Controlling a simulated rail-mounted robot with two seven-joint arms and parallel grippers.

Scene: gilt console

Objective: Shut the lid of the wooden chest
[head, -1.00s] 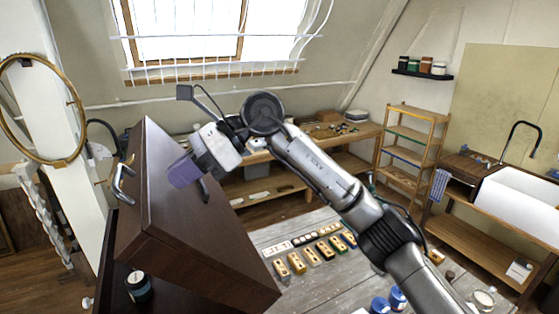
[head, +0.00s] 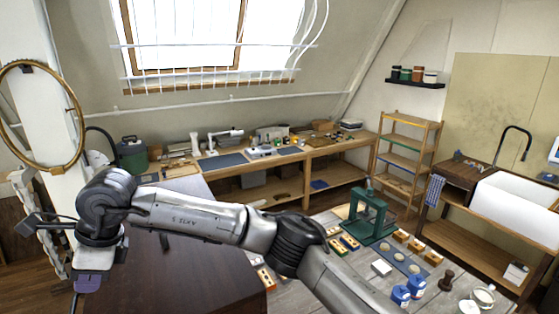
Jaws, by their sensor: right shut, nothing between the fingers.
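The wooden chest's dark brown lid (head: 190,280) lies low and roughly flat at the lower left of the head view. My right arm crosses above it and hides its far part. Whether the lid meets the chest body all round cannot be seen, as its edges are hidden or out of frame. My right gripper (head: 88,285) is shut and empty, pointing down over the left side of the chest. I cannot tell whether its purple fingertips touch the lid. My left gripper is not in view.
A grey table right of the chest holds a green press (head: 370,215), blue jars (head: 408,290) and several small blocks. A workbench (head: 300,155) runs along the back wall. A ring mirror (head: 78,120) stands left. A shelf rack (head: 408,150) and white sink (head: 520,205) are right.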

